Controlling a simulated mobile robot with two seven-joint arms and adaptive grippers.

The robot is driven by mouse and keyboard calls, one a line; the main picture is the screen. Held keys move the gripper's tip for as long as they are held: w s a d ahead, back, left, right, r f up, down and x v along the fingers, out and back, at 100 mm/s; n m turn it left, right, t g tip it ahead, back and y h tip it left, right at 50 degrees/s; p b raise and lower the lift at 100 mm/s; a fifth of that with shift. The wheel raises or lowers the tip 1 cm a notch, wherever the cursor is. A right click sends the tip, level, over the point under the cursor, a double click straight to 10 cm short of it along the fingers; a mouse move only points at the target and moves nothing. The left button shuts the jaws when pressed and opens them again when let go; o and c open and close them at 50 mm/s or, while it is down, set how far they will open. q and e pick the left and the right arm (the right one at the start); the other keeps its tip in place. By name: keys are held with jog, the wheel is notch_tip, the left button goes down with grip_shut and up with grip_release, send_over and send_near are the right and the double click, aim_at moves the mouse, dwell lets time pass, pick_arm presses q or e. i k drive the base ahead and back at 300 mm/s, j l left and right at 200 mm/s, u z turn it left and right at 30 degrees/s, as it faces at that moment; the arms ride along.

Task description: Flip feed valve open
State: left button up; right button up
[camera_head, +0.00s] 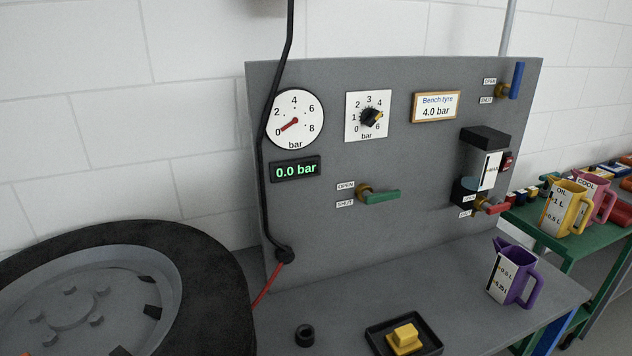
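No valve carries a readable "feed" label, so I cannot tell which is the feed valve. A green lever (381,196) on a brass valve at the panel's middle lies level, pointing right, beside OPEN and SHUT labels. A blue lever (516,80) on a brass valve at the top right stands upright, beside another OPEN and SHUT pair. A red lever (496,209) below the clear reservoir (487,165) points right. The round gauge (295,119) needle sits near 0, and the display (295,170) reads 0.0 bar. Neither gripper is in view.
The grey panel (420,235) stands behind a bench. A purple jug (513,273), a black tray (376,337) with a yellow block (404,339) and a black ring (305,335) are on it. A large tyre (215,270) is at left. A green table (542,226) holds jugs at right.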

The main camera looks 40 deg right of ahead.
aim_at(369, 199)
jog(key=z, duration=1.65)
jog(key=i+l+z, duration=0.2)
jog(key=l, duration=0.15)
jog(key=i+l+z, duration=0.1)
jog(key=l+z, duration=0.15)
jog(key=l, duration=0.15)
jog(key=i+l+z, duration=0.2)
jog(key=l, duration=0.1)
